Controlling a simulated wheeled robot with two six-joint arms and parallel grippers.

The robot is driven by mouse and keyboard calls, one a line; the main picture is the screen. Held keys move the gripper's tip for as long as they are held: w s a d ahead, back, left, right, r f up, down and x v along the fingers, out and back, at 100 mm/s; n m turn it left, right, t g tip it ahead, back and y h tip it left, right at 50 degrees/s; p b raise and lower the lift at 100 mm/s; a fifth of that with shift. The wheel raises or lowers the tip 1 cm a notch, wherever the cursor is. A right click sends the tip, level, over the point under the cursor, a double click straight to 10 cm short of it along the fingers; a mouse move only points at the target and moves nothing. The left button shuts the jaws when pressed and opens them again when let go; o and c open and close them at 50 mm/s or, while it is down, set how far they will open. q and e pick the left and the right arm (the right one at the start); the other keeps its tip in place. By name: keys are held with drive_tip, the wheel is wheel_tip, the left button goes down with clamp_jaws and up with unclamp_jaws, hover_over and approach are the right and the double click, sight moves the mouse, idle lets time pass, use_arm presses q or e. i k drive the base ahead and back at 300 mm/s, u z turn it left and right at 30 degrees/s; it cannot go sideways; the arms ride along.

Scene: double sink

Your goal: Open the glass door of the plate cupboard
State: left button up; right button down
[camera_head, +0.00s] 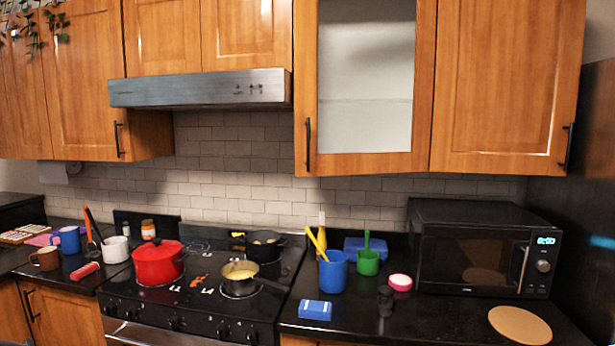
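The plate cupboard's glass door (366,90) hangs on the wall above the counter, right of the range hood. It has a wooden frame around a pale, frosted-looking pane and appears closed. Its dark upright handle (308,143) is at the lower left of the frame. A faint shelf line shows through the glass, but I cannot make out any plates. Neither of my grippers is in view.
Below the door, the counter holds a blue cup (333,272), a green cup (368,262) and a microwave (485,248). The stove (200,312) carries a red pot (158,264). A steel range hood (200,90) juts out left of the door.

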sight(309, 163)
drive_tip(key=z, duration=0.05)
drive_tip(key=k, duration=0.6)
drive_tip(key=u, duration=1.05)
drive_tip(key=i, duration=2.15)
drive_tip(key=z, duration=0.85)
